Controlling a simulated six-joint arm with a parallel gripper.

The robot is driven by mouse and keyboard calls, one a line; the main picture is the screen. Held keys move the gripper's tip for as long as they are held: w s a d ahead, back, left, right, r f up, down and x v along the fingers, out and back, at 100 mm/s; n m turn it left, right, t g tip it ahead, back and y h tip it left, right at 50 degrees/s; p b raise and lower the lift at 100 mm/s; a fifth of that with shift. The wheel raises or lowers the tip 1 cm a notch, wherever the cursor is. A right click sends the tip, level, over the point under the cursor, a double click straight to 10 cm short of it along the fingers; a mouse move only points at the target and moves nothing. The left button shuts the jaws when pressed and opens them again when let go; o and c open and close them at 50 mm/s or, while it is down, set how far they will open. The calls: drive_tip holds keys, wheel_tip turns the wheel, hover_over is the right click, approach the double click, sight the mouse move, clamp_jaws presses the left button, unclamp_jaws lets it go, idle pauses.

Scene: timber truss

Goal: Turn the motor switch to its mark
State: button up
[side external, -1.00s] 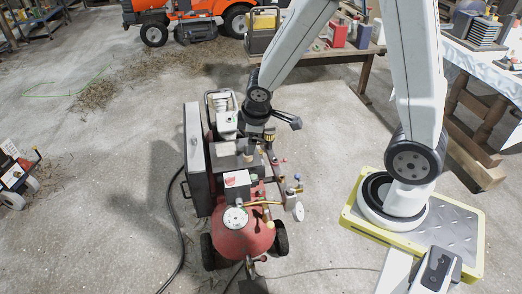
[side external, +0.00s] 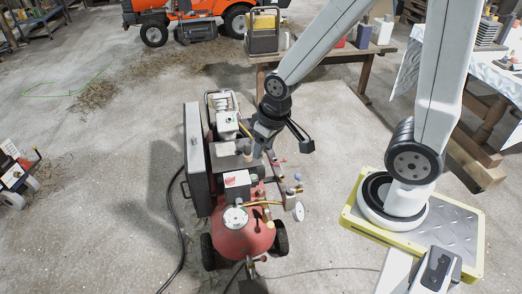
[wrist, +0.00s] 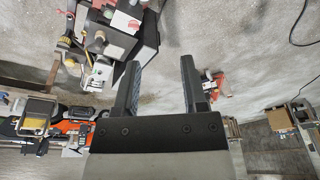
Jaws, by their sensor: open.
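The compressor has a red tank (side external: 240,238) and a motor block on top, and stands on the floor at centre in the side view. A grey box with a white and red label (side external: 236,180) sits above the tank; a white and red label (wrist: 122,20) also shows at the top of the wrist view. I cannot make out the motor switch or its mark. My gripper (side external: 257,148) is over the right side of the compressor, beside the motor. In the wrist view its two fingers (wrist: 158,82) are apart with nothing between them. The compressor is up and left of them there.
A tall grey panel (side external: 196,158) stands along the compressor's left side. Small valves and a gauge (side external: 298,211) stick out at its right. A wooden table (side external: 340,55) stands behind my arm. The floor to the left is mostly clear, with a black hose (side external: 177,235).

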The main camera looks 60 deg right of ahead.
drive_tip(key=w+d+f+m+g, duration=0.1)
drive_tip(key=w+d+f+m, duration=0.25)
drive_tip(key=w+m, duration=0.45)
drive_tip(key=m+y, duration=0.4)
drive_tip(key=m, duration=1)
approach(230, 177)
drive_tip(key=f, duration=0.1)
drive_tip(key=shift+a+f, duration=0.15)
drive_tip(key=shift+f, duration=0.05)
drive_tip(key=shift+f, duration=0.15)
drive_tip(key=shift+x, duration=3.75)
drive_tip(key=shift+w+a, duration=0.1)
drive_tip(key=shift+a, duration=0.05)
